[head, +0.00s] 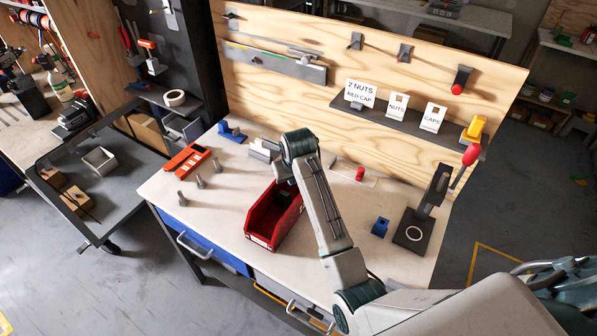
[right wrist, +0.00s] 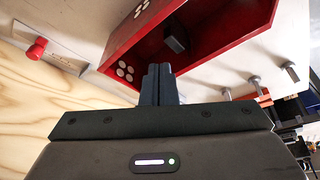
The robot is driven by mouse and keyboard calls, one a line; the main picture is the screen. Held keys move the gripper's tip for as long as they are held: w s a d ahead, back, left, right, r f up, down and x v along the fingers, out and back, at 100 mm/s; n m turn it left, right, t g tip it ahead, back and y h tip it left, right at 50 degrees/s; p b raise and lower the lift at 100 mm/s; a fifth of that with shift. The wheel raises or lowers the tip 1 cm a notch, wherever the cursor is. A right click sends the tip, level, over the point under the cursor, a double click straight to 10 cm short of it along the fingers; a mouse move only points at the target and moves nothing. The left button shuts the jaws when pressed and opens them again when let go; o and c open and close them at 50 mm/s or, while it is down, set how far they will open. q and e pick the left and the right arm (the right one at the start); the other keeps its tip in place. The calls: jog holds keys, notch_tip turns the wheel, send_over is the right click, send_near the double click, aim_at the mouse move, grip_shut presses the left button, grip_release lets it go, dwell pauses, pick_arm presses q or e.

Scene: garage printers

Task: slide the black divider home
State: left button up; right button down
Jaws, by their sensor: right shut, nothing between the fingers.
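The red bin (head: 263,240) stands on the workbench in the middle of the head view, and its red wall (right wrist: 118,68) with white dots fills the upper part of the right wrist view. A small dark block (right wrist: 176,38) shows inside the bin; I cannot tell whether it is the black divider. My right gripper (right wrist: 160,72) is shut and empty, its dark fingertips at the bin's near edge in that view; contact is unclear. In the head view my right arm hides part of the bin's far end. My left gripper is not in view.
A red cap (head: 360,174) lies on a plate behind my arm. Grey pegs (head: 201,182) and an orange tool (head: 187,160) are left of the bin. A blue block (head: 380,227) and a black stand (head: 414,231) are at right.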

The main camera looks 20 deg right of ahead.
aim_at(285, 194)
jog(key=shift+w+a+f, duration=0.25)
jog(key=shift+a+f, duration=0.05)
jog(key=shift+f, duration=0.55)
jog(key=shift+w+a+f, duration=0.25)
jog(key=shift+a+f, duration=0.05)
jog(key=shift+f, duration=0.6)
jog(key=shift+w+a+f, duration=0.25)
jog(key=shift+a+f, duration=0.05)
jog(key=shift+f, duration=0.55)
jog(key=shift+s+f, duration=0.25)
jog(key=shift+f, duration=0.15)
jog(key=shift+w+r, duration=0.25)
jog(key=shift+r, duration=1.2)
jog(key=b+v, duration=0.3)
jog(key=v, duration=0.7)
jog(key=shift+d+r+b, duration=0.15)
jog(key=shift+r+b, duration=0.1)
jog(key=shift+b, duration=0.05)
jog(key=shift+w, duration=0.1)
